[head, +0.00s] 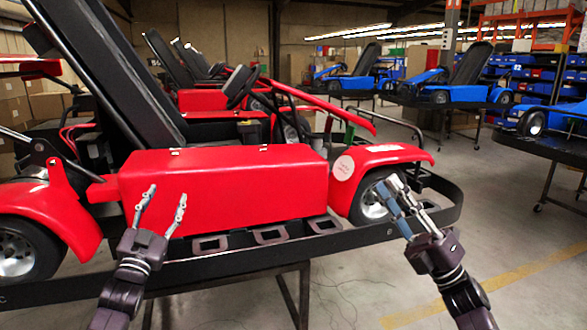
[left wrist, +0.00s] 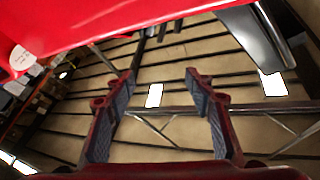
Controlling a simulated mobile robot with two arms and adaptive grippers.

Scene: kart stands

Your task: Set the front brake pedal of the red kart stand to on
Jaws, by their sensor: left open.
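The red kart (head: 230,190) sits on a dark stand (head: 200,275) right in front of me, its front end to the right. My left gripper (head: 167,198) is open and empty in front of the red side panel. The left wrist view shows its two spread fingers (left wrist: 165,98) with nothing between them. My right gripper (head: 399,190) is in front of the front wheel; its fingers overlap in the picture.
The front wheel (head: 372,198) and the stand's black rail (head: 445,195) lie by my right gripper. The steering wheel (head: 241,87) and tall black seat (head: 110,75) rise behind the side panel. Blue karts (head: 460,85) stand at the back right, with open floor between.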

